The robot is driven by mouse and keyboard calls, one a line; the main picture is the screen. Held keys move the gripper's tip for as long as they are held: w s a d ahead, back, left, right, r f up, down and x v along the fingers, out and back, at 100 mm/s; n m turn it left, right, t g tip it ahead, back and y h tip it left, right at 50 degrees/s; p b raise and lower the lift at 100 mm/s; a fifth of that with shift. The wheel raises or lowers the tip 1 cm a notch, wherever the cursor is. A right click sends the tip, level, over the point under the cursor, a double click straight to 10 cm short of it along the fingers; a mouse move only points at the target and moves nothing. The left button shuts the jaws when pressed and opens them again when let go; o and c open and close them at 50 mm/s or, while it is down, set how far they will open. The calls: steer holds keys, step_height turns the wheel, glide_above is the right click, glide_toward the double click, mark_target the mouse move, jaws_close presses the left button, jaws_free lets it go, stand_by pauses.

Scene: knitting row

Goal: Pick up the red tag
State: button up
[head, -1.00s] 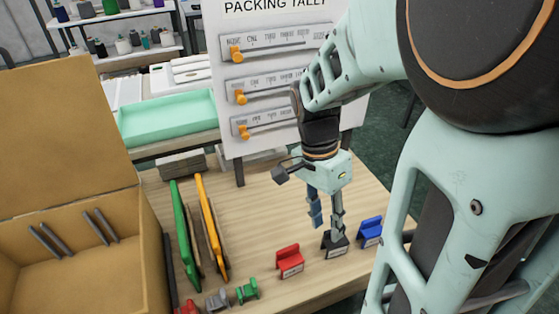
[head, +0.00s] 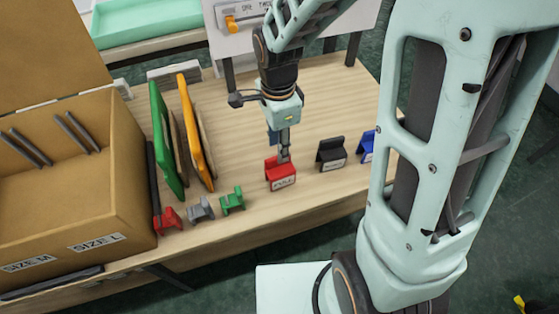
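The red tag (head: 281,178) is a small folded stand with a pale label on its front, upright on the wooden table (head: 325,100). My gripper (head: 279,152) points down from above, its fingertips right at the top of the red tag. The grey finger overlaps the tag's upper edge; the blue finger shows a little behind and to the left, apart from the grey one. Whether the fingertips touch the tag cannot be told.
A black tag (head: 332,155) and a partly hidden blue tag (head: 368,145) stand to the right. Small red, grey and green pieces (head: 232,200) sit to the left. Green and orange boards (head: 196,130) and an open cardboard box (head: 60,200) are farther left.

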mark_target(280, 172)
step_height(280, 172, down, 5)
steer(key=shift+a+f+b, duration=0.1)
steer(key=shift+f+b, duration=0.05)
steer(key=shift+b, duration=0.35)
jaws_close()
